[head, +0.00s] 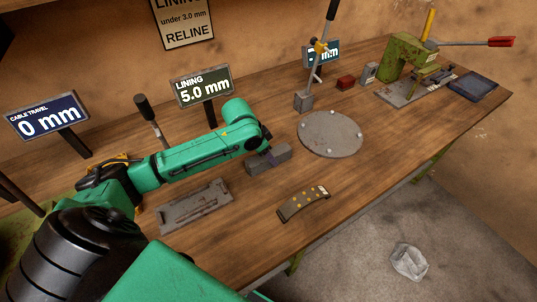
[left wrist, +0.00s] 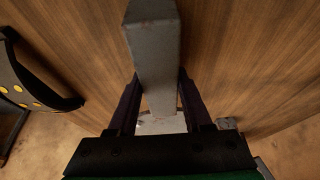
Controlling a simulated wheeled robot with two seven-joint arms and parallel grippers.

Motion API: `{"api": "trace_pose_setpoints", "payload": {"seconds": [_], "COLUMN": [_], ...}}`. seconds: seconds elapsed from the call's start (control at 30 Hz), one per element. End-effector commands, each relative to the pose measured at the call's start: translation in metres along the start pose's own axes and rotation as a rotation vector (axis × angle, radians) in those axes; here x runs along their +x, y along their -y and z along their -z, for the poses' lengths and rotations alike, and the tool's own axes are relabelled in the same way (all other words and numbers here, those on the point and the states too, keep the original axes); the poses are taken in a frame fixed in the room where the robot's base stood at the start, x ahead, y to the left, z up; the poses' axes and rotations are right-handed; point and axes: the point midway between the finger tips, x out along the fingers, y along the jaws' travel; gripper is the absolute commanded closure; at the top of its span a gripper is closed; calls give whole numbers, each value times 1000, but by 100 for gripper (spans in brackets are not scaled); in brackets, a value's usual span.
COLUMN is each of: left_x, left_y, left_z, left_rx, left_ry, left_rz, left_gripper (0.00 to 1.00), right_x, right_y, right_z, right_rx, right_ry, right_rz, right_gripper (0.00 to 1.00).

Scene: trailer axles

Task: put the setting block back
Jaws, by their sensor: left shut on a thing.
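The setting block, which I take to be the grey oblong block (head: 259,166), is at mid-table in the head view. My left gripper (head: 270,157) is shut on it across its narrow width. In the left wrist view the grey block (left wrist: 155,55) runs up between the two dark fingers of the left gripper (left wrist: 157,88). I cannot tell whether its underside touches the wooden table (head: 350,180). My right gripper is not in view.
A flat grey tray (head: 180,222) lies front left of the block. A curved lining with brass dots (head: 303,203) lies in front, and a round grey plate (head: 331,133) behind right. A green press (head: 408,62) stands far right. Bare table lies right of the lining.

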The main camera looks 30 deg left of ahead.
Motion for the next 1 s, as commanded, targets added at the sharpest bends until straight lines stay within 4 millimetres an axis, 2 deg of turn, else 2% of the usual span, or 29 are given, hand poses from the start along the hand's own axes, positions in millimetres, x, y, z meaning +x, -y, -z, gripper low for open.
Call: {"api": "trace_pose_setpoints", "payload": {"seconds": [0.03, 0.07, 0.1, 0.13, 0.43, 0.57, 0.67, 0.9, 1.0], "left_x": [0, 2, 1, 1, 1, -9, -28, -90, -108], "left_y": [0, 0, 0, 0, 0, 1, 1, 1, 1], "left_z": [0, -1, -1, -1, 0, 0, 0, 0, 0], "left_rx": [0, 0, 0, 0, 0, -1, 0, 1, -1], "left_ry": [-2, 1, 1, 1, 1, 1, 0, 1, 1], "left_rz": [1, 0, 0, 0, 0, 1, 3, 4, 2], "left_gripper": [100, 43, 27, 20, 20, 20, 20, 20, 20], "right_x": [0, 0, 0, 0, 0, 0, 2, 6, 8], "right_y": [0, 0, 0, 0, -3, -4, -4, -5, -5], "right_z": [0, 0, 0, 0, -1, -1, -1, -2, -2], "right_rx": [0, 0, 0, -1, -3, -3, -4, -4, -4], "right_ry": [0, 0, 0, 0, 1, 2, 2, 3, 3], "right_rz": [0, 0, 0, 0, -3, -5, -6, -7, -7], "right_gripper": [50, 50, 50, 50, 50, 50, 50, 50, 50]}}
